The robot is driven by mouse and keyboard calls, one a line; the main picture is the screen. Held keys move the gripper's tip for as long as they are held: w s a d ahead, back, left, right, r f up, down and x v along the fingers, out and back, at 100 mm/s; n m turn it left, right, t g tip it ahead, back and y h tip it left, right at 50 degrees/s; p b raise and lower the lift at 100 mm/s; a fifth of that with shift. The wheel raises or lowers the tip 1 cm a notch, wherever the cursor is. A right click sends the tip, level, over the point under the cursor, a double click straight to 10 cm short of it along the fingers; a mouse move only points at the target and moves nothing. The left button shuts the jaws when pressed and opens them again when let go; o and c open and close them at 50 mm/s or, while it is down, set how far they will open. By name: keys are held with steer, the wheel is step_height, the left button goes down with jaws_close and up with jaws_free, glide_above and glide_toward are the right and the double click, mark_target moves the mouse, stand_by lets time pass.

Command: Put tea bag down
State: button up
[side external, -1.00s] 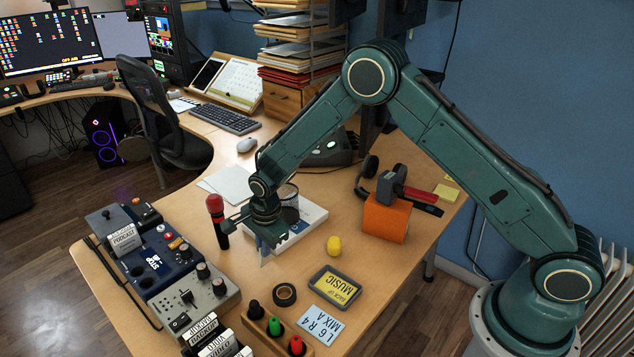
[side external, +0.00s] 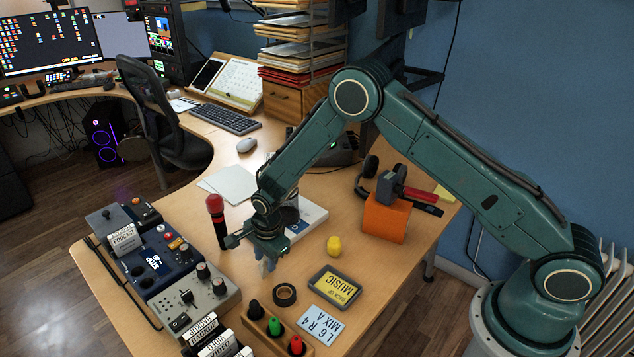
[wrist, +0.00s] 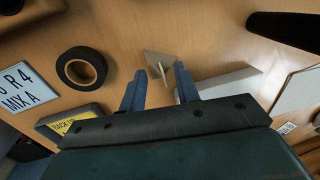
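The tea bag (wrist: 160,65), a small beige flat piece, shows in the wrist view on or just above the wooden table, just beyond my fingertips. My gripper (wrist: 157,80) has its two blue fingers spread apart, with clear gaps on both sides of the tea bag. In the side view my gripper (side external: 266,262) is low over the table, in front of the white flat box (side external: 308,219). The tea bag cannot be made out clearly there. A dark mug (side external: 290,208) stands by the box, partly hidden by my arm.
A red-topped microphone (side external: 217,212) stands left of my gripper. Control boxes (side external: 168,262) line the left edge. A tape roll (side external: 284,294), a yellow-labelled case (side external: 335,288), a label card (side external: 321,322) and a yellow object (side external: 334,245) lie nearby. An orange block (side external: 386,219) stands right.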

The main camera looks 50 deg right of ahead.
steer(key=shift+r, duration=0.15)
step_height(320, 180, up, 12)
steer(key=s, duration=0.2)
steer(key=shift+f, duration=0.2)
stand_by(0.4)
stand_by(0.5)
steer(key=s+d+r+n+t, duration=0.1)
steer(key=s+d+r+n, duration=0.25)
steer(key=s+r, duration=0.5)
steer(key=s+d+r+n+t, duration=0.1)
steer(key=s+d+r+n, duration=0.3)
steer(key=r, duration=0.8)
steer(key=s+d+r+n+t, duration=0.1)
steer(key=s+d+r+n, duration=0.2)
steer(key=s+n, duration=0.7)
steer(key=s, duration=1)
steer(key=shift+s+t, duration=0.25)
steer(key=shift+t, duration=0.05)
